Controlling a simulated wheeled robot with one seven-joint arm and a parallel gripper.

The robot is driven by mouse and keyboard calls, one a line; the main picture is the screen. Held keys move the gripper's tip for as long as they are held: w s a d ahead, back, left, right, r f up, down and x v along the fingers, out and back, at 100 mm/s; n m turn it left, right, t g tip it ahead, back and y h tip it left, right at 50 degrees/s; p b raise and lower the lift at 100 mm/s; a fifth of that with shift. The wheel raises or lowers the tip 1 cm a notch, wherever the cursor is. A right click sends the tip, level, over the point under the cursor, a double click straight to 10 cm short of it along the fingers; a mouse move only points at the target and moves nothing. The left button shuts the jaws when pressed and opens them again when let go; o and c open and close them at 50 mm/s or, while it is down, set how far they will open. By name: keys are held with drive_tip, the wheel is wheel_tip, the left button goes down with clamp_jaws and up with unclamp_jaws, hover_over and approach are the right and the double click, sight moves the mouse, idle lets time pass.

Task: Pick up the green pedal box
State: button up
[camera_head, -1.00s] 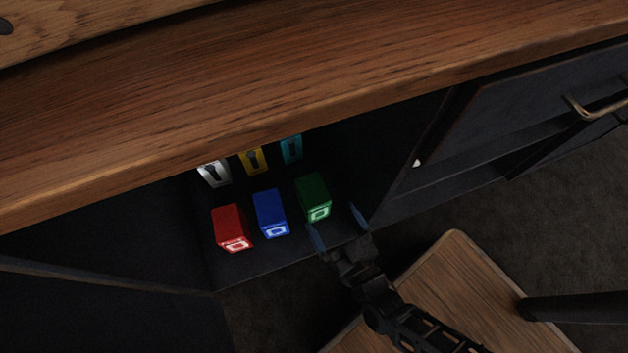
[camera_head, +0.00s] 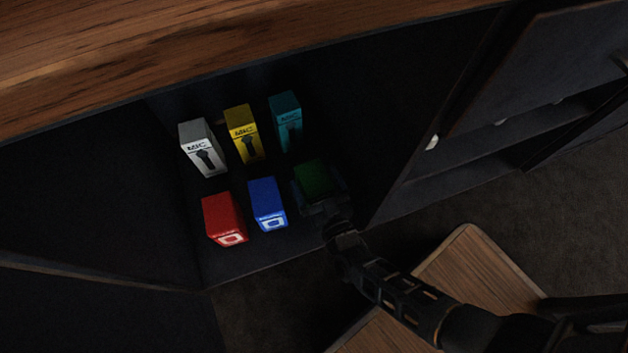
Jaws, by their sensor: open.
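The green pedal box (camera_head: 314,179) stands at the front right of the dark cabinet shelf. Its top shows, but my gripper hides its front face. My gripper (camera_head: 318,188) is open, with one finger on each side of the green box. I cannot tell whether the fingers touch it.
A blue box (camera_head: 267,201) stands just left of the green one, and a red box (camera_head: 222,216) is further left. Behind them stand a white MIC box (camera_head: 202,150), a yellow one (camera_head: 243,134) and a teal one (camera_head: 286,118). A wooden counter edge (camera_head: 200,70) overhangs above.

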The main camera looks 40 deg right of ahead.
drive_tip(key=shift+x, duration=0.8)
drive_tip(key=c, duration=1.8)
